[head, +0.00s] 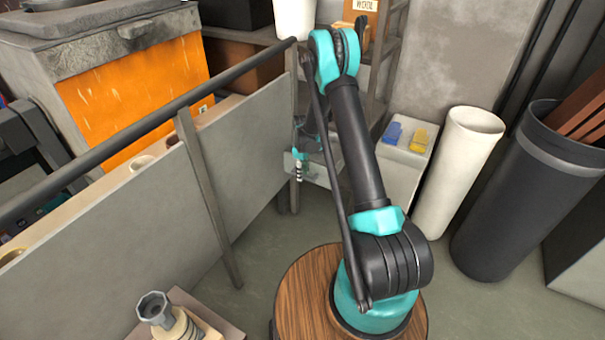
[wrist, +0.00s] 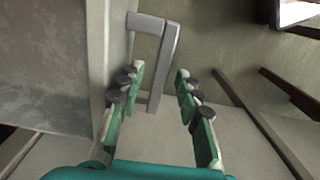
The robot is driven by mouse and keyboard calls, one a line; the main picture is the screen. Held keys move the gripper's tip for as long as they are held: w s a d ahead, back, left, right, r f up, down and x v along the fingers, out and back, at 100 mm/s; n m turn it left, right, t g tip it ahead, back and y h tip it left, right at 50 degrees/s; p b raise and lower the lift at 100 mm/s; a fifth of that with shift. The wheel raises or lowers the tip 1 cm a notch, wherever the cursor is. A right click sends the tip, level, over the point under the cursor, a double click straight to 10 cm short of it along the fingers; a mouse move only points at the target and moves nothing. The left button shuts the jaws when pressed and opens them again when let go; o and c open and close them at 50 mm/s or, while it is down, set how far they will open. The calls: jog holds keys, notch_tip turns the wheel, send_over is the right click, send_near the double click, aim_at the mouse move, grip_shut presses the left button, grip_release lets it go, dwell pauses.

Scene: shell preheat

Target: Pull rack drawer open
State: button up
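My gripper (wrist: 160,78) is open in the wrist view, with one green finger on each side and dark pads along them. A grey, squared handle (wrist: 165,62) stands ahead, and its long bar reaches down between the fingers with gaps on both sides. I see no contact. In the head view my gripper (head: 297,164) is small and partly behind my arm, beside a pale grey drawer front (head: 318,172) low on the rack (head: 387,62). My arm hides much of the rack and drawer. I cannot tell there whether the drawer is shut.
A grey partition with a dark rail (head: 150,118) runs along the left of my arm. A white cylinder (head: 457,170) and a dark bin (head: 520,195) stand at right. A white box (head: 408,150) with blue and yellow items is beside the rack. Floor shows between.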

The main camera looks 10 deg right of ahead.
notch_tip(320, 180, up, 12)
dwell(0.6)
jog(key=s+d+r+m+t, duration=0.1)
jog(key=s+d+r+m, duration=0.2)
jog(key=s+r, duration=0.45)
jog(key=s+d+r+m+t, duration=0.1)
jog(key=s+d+r+m, duration=0.3)
jog(key=s, duration=0.6)
jog(key=s+d+m+t, duration=0.1)
jog(key=s+m+t, duration=0.1)
jog(key=s, duration=1.7)
jog(key=shift+d+r+m, duration=0.25)
jog(key=shift+m, duration=0.65)
jog(key=shift+w, duration=0.1)
